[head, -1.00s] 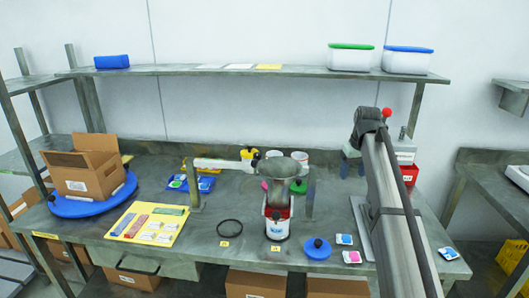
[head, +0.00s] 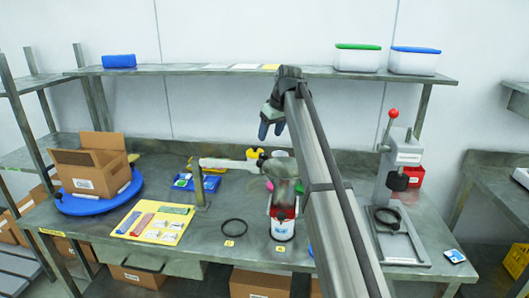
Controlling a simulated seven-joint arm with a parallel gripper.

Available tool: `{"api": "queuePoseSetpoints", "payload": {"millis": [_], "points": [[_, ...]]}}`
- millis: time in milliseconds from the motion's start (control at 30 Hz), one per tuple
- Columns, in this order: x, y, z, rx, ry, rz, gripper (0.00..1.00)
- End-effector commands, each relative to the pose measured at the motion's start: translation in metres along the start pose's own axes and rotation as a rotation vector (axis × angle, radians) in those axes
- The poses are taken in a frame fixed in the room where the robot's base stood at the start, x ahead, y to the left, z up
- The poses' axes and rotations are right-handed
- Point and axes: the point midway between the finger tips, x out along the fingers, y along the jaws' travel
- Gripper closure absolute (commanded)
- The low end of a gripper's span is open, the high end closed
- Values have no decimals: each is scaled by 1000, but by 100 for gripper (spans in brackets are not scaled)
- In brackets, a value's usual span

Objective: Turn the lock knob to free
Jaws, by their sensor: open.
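The grey dosing drum (head: 285,166) stands at the middle of the bench above a red-and-white container (head: 283,222). My arm hides its right part. A small pink knob (head: 269,186) shows at the drum's left side, and a small black knob (head: 261,155) sits at the end of the white horizontal arm (head: 228,163). I cannot tell for sure which is the lock knob, nor its setting. My gripper (head: 271,131) hangs above and slightly left of the drum, fingers down, open and empty, apart from everything.
A press with a red-ball lever (head: 393,114) stands at the right. A black ring (head: 234,227) and yellow board (head: 155,223) lie at the front left. An open carton (head: 92,165) rests on a blue turntable (head: 75,204). The shelf (head: 220,72) runs behind my gripper.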

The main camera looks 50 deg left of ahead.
Motion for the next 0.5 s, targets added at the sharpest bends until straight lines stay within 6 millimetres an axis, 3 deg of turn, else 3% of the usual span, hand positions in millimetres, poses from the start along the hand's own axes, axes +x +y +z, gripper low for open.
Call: {"api": "queuePoseSetpoints", "payload": {"millis": [300, 500], "points": [[56, 0, 0, 1, -1, 0, 40], [82, 1, 0, 2, -1, 0, 40]]}}
